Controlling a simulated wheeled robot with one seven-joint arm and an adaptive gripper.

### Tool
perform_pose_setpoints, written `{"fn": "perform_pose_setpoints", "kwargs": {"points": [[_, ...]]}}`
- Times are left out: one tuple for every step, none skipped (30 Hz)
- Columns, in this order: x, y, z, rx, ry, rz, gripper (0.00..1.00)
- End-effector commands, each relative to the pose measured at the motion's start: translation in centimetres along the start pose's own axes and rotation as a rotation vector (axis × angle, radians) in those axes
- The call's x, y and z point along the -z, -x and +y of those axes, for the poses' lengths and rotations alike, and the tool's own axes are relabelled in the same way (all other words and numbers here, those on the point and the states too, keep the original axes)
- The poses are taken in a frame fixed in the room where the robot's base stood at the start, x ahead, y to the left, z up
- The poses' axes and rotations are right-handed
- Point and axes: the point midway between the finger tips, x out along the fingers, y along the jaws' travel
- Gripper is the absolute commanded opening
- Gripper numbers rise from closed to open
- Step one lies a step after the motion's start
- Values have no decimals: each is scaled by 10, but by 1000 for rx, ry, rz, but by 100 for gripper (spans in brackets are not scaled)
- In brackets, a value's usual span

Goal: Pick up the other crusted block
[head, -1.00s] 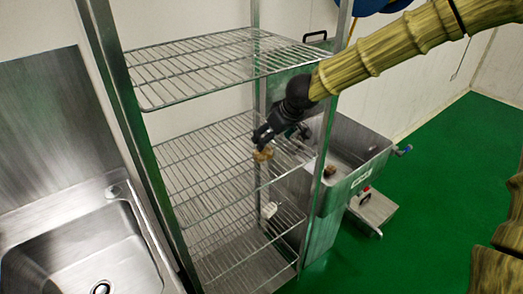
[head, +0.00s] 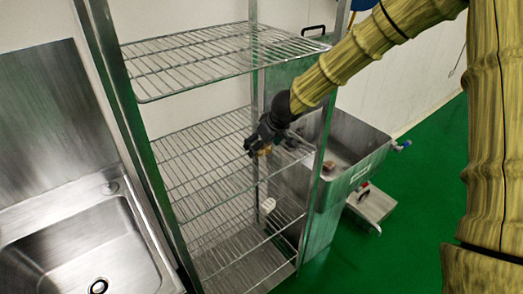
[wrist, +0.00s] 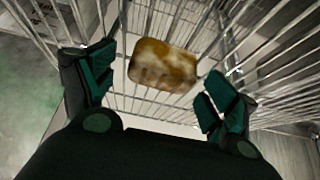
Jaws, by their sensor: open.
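A golden-brown crusted block with pale patches (wrist: 162,66) sits on or just above a wire shelf, between and slightly beyond my fingertips in the wrist view. My gripper (head: 262,147) is open, at the middle wire shelf (head: 195,150) in the head view. Its two fingers stand apart on either side of the block, with a visible gap to each. In the head view only a small tan bit of that block shows under the gripper. Another small brown block (head: 329,168) lies in the steel tub (head: 350,158) behind the rack, at the right.
The rack has another wire shelf (head: 205,62) above and more shelves below. A rack post (head: 322,180) stands between my gripper and the tub. A steel sink (head: 75,245) is at the left.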

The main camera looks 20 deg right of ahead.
Motion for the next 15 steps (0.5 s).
{"fn": "perform_pose_setpoints", "kwargs": {"points": [[-1, -6, 0, -1, 1, -1, 86], [-1, -7, 0, -1, 1, -1, 86], [0, -8, 0, -1, 0, -1, 86], [0, -8, 0, -1, -1, 0, 86], [0, -8, 0, -1, -1, 0, 86], [0, -8, 0, 0, -1, 0, 86], [0, -8, 0, 0, -1, 0, 86], [0, -8, 0, 0, -1, 0, 86], [0, -8, 0, 0, -1, 0, 86], [0, -8, 0, 0, -1, 0, 81], [0, -8, 0, 0, -1, 0, 75], [0, -8, 0, 0, -1, 0, 68], [0, -8, 0, 0, -1, 0, 62], [0, -8, 0, 0, -1, 0, 57], [0, -8, 0, 0, -1, 0, 50]]}}
